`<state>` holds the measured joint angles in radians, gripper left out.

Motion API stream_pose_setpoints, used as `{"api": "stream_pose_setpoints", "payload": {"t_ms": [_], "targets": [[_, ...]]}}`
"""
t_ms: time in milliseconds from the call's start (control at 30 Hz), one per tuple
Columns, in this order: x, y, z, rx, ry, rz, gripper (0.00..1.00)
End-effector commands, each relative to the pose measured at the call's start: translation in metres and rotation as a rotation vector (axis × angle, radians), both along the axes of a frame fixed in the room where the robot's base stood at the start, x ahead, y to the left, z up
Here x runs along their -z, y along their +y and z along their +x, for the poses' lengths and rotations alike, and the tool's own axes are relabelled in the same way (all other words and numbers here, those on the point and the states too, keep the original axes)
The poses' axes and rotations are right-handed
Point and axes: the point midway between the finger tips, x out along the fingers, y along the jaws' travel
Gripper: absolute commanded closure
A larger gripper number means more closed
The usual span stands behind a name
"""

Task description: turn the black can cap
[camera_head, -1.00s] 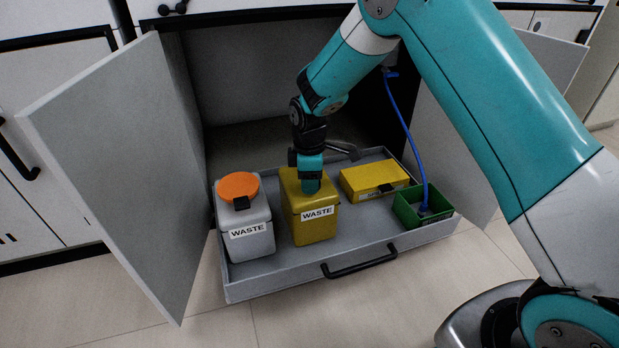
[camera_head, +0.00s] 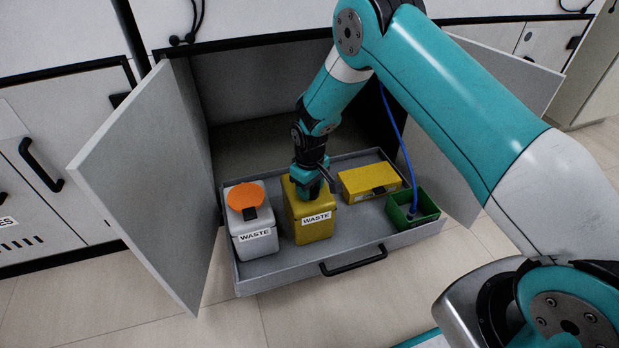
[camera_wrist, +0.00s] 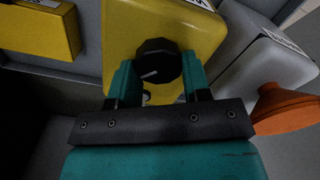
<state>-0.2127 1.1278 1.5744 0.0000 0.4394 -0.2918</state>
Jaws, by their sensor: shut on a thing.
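The black can cap (camera_wrist: 157,60) is a round ridged knob with a white line on its face, on the yellow waste can (camera_wrist: 190,25). In the wrist view my gripper (camera_wrist: 158,75) is shut on the cap, one teal finger on each side. In the head view the yellow can (camera_head: 313,228) stands upright in the pulled-out drawer, and my gripper (camera_head: 312,190) is over its top. There the cap is hidden by the gripper.
A grey waste can (camera_head: 256,241) with an orange lid (camera_head: 245,197) stands left of the yellow can. A yellow box (camera_head: 369,183) and a green bin (camera_head: 427,208) with a blue hose (camera_head: 402,130) are to the right. Open cabinet doors flank the grey drawer (camera_head: 290,277).

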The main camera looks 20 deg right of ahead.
Motion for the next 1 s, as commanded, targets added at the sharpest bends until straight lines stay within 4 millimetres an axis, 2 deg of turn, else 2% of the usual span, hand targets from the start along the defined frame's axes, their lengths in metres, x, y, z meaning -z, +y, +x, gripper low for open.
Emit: {"api": "stream_pose_setpoints", "payload": {"t_ms": [33,600,1000], "targets": [[-0.0045,-0.0003,-0.0005,0.042,0.002,0.000,0.80],[-0.0024,-0.0029,0.0003,0.564,0.001,0.000,0.80],[-0.0010,-0.0040,0.0005,0.785,0.001,0.000,0.80]]}}
